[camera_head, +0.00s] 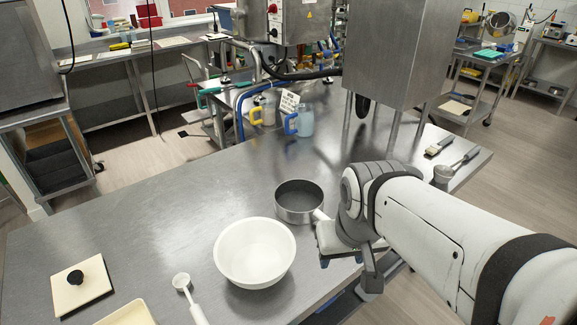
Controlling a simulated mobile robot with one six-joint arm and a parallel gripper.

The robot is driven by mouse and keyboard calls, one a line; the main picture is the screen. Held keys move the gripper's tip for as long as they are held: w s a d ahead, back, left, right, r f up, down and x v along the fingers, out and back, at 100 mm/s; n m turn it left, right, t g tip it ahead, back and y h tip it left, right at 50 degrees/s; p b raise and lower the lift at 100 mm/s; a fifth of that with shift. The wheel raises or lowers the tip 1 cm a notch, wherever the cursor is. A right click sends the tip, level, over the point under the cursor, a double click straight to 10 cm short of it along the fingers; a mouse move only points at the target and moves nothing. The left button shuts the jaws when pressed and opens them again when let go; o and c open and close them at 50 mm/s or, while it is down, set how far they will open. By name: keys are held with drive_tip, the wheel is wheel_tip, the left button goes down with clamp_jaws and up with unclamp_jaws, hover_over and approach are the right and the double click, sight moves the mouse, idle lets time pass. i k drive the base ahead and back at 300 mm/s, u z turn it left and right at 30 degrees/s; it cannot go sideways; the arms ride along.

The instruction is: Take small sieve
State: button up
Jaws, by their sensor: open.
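A round, shallow metal vessel with a dark grey inside (299,203) stands on the steel table, just left of my arm's end. A short pale handle sticks out from it towards my wrist. It looks like a sieve or pan; I cannot make out a mesh. A smaller metal cup with a long handle (443,173) lies at the table's right edge and could also be a sieve. My gripper (347,270) is open, near the table's front edge, to the right of and nearer than the round vessel. My wrist partly hides the jaws, and I see nothing between them.
A white bowl (254,254) stands directly left of my gripper. A white scoop (182,282) and a cream board with a black knob (83,287) lie further left. Jugs (300,121) and a large steel machine (398,50) stand behind. The table's left middle is clear.

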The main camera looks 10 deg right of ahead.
sight(298, 201)
drive_tip(key=u, duration=0.05)
drive_tip(key=k, duration=1.1)
drive_tip(key=z, duration=0.65)
drive_tip(key=i, duration=1.45)
drive_tip(key=u, duration=0.45)
